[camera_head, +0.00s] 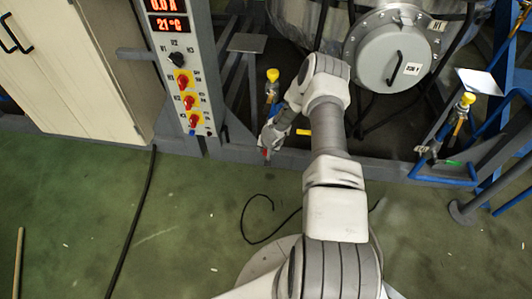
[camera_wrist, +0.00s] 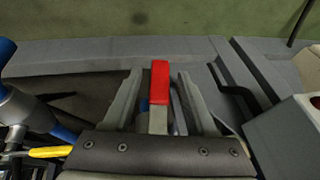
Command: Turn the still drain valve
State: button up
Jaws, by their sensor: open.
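A valve lever with a red grip (camera_wrist: 159,82) and a pale metal shank stands between the two fingers of my gripper (camera_wrist: 159,86) in the wrist view. My gripper is open, with a gap visible on each side of the lever. In the head view my gripper (camera_head: 268,146) is low by the frame under the still, and only a small red bit of the lever (camera_head: 266,154) shows below it. The valve body is hidden behind my gripper. The large steel still (camera_head: 310,18) stands at the top, with a round hatch (camera_head: 392,58).
A control panel (camera_head: 178,85) with red knobs stands left of my gripper. A yellow lever (camera_head: 303,132) is close on its right; a yellow lever also shows in the wrist view (camera_wrist: 50,152). A yellow-topped valve (camera_head: 272,76) stands behind. Green floor (camera_head: 190,215) in front is mostly clear.

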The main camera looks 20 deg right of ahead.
jog(key=shift+w+f, duration=0.1)
jog(key=shift+f, duration=0.15)
grip_shut()
dwell(1.4)
